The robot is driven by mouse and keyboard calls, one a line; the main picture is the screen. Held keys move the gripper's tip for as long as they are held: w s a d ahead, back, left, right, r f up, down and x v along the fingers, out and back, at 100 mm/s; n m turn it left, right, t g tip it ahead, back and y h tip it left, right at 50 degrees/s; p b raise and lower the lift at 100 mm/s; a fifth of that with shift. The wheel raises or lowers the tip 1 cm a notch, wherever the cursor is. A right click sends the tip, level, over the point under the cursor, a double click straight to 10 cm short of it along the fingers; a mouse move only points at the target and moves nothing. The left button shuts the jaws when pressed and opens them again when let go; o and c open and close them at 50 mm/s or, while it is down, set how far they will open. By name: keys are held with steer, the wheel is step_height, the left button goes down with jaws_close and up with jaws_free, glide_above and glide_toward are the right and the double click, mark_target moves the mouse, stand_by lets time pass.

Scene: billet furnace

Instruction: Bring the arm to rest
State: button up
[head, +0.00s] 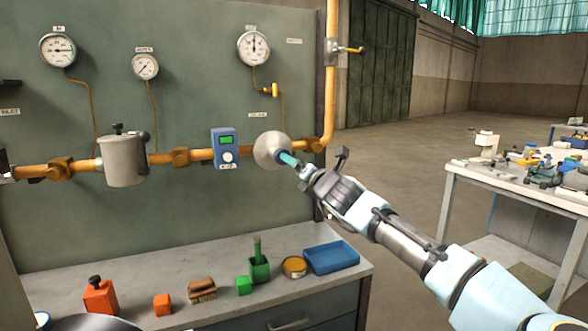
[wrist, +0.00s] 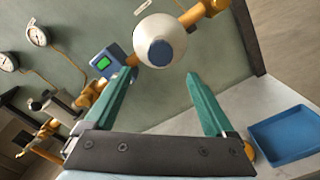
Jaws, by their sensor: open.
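My gripper (head: 292,161) is at the end of my raised arm, which reaches in from the lower right in the head view. Its teal fingers are apart with nothing between them in the wrist view (wrist: 160,95). Ahead of it is a pale rounded housing (head: 270,149) with a blue-grey end cap, set in the orange pipe; it also shows in the wrist view (wrist: 175,28). In the head view the fingertips overlap the cap's edge. I cannot tell whether they touch.
A blue controller (head: 225,147) and a grey canister (head: 123,158) sit along the pipe (head: 200,155). Below, the bench (head: 215,314) carries a blue tray (head: 331,257), a green holder (head: 259,269), a tin (head: 295,267) and blocks. A cluttered white table (head: 515,187) stands right; floor between is clear.

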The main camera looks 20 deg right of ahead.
steer(key=w+a+f+n+g+y, duration=0.15)
steer(key=a+f+n, duration=0.25)
steer(key=a, duration=0.4)
steer(key=w+a+f+n+g+y, duration=0.1)
steer(key=a+f+n+g+y, duration=0.2)
steer(key=a, duration=0.4)
steer(key=w+a+f+n+g+y, duration=0.1)
steer(key=a+f+n+g, duration=0.1)
steer(key=a+f+n, duration=0.5)
steer(key=s+a+f+n+g, duration=0.4)
steer(key=s+a+f, duration=0.1)
steer(key=a, duration=0.3)
steer(key=s+a+f+n+g+h, duration=0.3)
steer(key=s+f+n+g, duration=0.25)
steer(key=s+n, duration=0.5)
steer(key=s+d+r+n+h, duration=0.2)
steer(key=s+r+n, duration=0.1)
steer(key=r+n, duration=0.3)
steer(key=s+d+r+n+h, duration=0.2)
steer(key=s+r+n+h, duration=0.1)
steer(key=n, duration=0.4)
step_height(320, 180, up, 3)
steer(key=shift+s+d+f, duration=0.1)
steer(key=shift+s+d, duration=0.3)
steer(key=shift+s, duration=0.35)
